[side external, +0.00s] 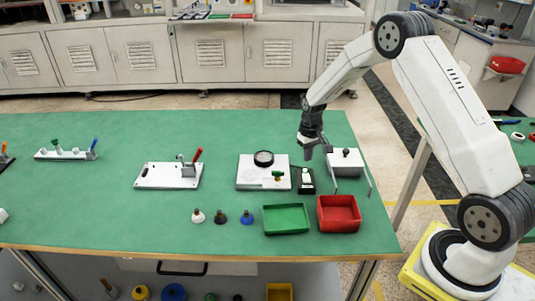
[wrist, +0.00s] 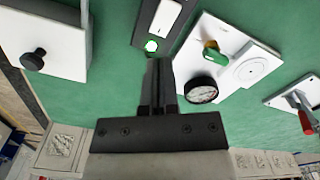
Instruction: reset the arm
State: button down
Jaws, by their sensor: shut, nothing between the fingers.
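My gripper (side external: 318,150) hangs above the right part of the green table (side external: 110,200), clear of the objects. In the wrist view its fingers (wrist: 158,75) are together with nothing between them. Below it in the side view are a white box with a black knob (side external: 346,162) and a black unit with a white switch (side external: 306,183).
A white plate (side external: 245,176) carries a round black-rimmed part and a green-yellow knob. A green tray (side external: 285,219) and a red bin (side external: 339,214) stand near the front edge, beside several small knobs (side external: 220,217). A red-handled clamp plate (side external: 155,176) is left. Table between fixtures is clear.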

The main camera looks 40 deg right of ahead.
jog(key=shift+r, duration=0.45)
jog(key=shift+s+a+r, duration=0.1)
jog(key=shift+a+r, duration=0.05)
jog(key=shift+a, duration=0.05)
jog(key=s+a+r+n+t, duration=0.1)
jog(key=s+a+r, duration=0.3)
jog(key=s+a, duration=0.4)
jog(key=s+a+r+n+t, duration=0.1)
jog(key=s+a+r+n, duration=0.1)
jog(key=s+a+r, duration=0.3)
jog(key=s+a, duration=0.3)
jog(key=s, duration=0.3)
jog(key=shift+r+t, duration=0.3)
